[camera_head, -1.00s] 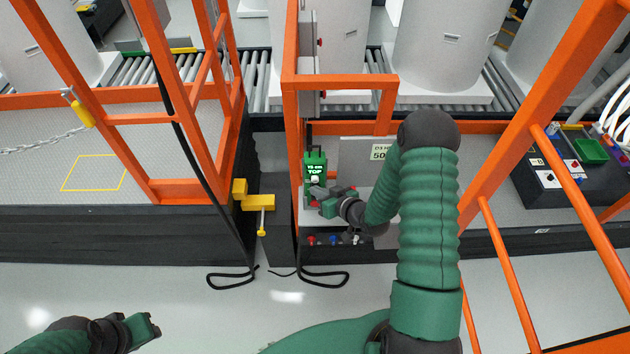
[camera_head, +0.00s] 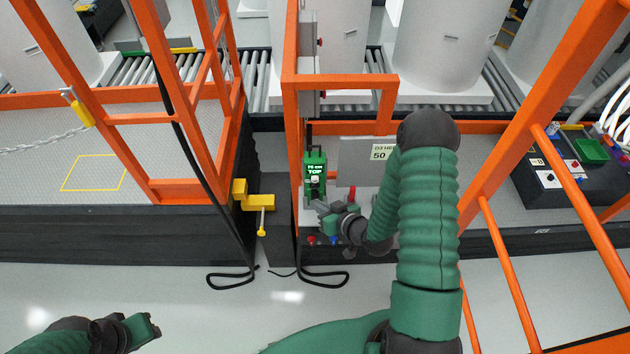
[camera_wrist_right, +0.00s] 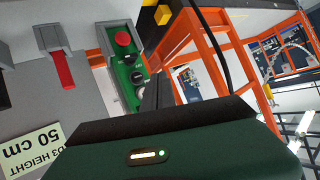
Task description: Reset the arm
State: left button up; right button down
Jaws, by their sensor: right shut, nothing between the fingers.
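My right arm (camera_head: 428,220) reaches out over the lift's control area. In the right wrist view, a green panel (camera_wrist_right: 128,72) with a red button and black knobs shows beyond the dark fingers (camera_wrist_right: 152,98). I cannot tell any contact between them. My left gripper (camera_head: 145,327) hangs low at the bottom left over bare floor; its jaw opening is unclear.
Orange rails (camera_head: 340,82) frame the control area, with a slanting orange post (camera_head: 530,110) to the right. A red handle (camera_wrist_right: 63,70) and a "50 cm" sign (camera_wrist_right: 33,150) are nearby. White tanks (camera_head: 445,45) stand behind. Black cables (camera_head: 325,285) lie on the open floor.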

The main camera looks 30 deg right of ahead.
dwell(0.3)
jog(key=s+a+f+n+g+h+b, duration=0.1)
jog(key=s+a+g+b, duration=0.8)
jog(key=s+a+b, duration=0.2)
jog(key=s+b, duration=0.2)
jog(key=b, duration=0.1)
jog(key=shift+s+a+f+g, duration=0.3)
jog(key=shift+s+g, duration=0.05)
jog(key=shift+g, duration=0.05)
jog(key=shift+d, duration=0.35)
jog(key=shift+a, duration=0.2)
